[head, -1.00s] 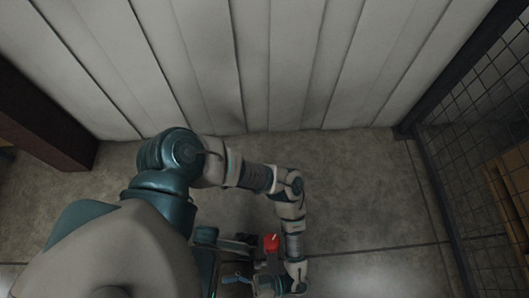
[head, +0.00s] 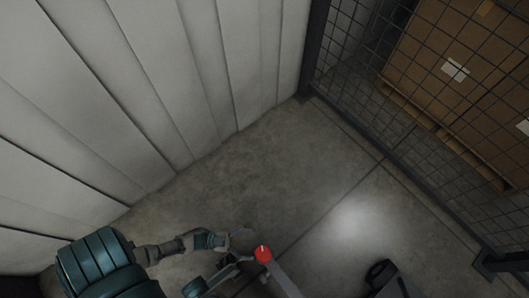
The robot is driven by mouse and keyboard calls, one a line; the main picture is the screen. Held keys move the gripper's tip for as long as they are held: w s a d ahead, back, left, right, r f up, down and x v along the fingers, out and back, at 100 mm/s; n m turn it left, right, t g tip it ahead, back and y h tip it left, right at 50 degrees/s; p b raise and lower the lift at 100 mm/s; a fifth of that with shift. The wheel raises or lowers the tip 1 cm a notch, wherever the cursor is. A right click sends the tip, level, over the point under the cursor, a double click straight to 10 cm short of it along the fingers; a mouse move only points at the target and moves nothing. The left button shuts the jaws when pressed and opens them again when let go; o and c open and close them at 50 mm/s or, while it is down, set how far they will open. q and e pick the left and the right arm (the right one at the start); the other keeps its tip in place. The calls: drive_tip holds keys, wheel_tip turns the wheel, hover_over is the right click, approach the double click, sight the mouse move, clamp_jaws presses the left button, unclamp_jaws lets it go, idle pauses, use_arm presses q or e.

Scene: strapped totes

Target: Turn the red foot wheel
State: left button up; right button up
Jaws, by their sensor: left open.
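My left arm comes in from the lower left. My left gripper (head: 232,268) is open, close to the left of the red wheel. Its fingers are small and dark here, and I cannot tell whether they touch the wheel. My right gripper is not in view.
A pale panelled wall (head: 150,90) stands on the left. A dark mesh fence (head: 400,160) runs along the right, with cardboard boxes (head: 440,55) on pallets behind it. The concrete floor (head: 300,160) between is clear. A dark object (head: 381,272) stands at the lower right.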

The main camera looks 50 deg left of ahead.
sight(263, 253)
use_arm(q)
drive_tip(key=s+a+f+n+g+y, duration=0.1)
drive_tip(key=s+a+f+g+y, duration=0.1)
drive_tip(key=s+a+f, duration=0.7)
drive_tip(key=x, duration=0.5)
drive_tip(key=s+x, duration=0.1)
drive_tip(key=x, duration=0.5)
drive_tip(key=d+r+b+x, duration=0.1)
drive_tip(key=x, duration=0.4)
drive_tip(key=shift+d+r, duration=0.1)
drive_tip(key=shift+d, duration=0.2)
drive_tip(key=shift+w+d+r, duration=0.1)
drive_tip(key=shift+w+d, duration=0.3)
drive_tip(key=shift+d, duration=0.05)
drive_tip(key=c, duration=1.2)
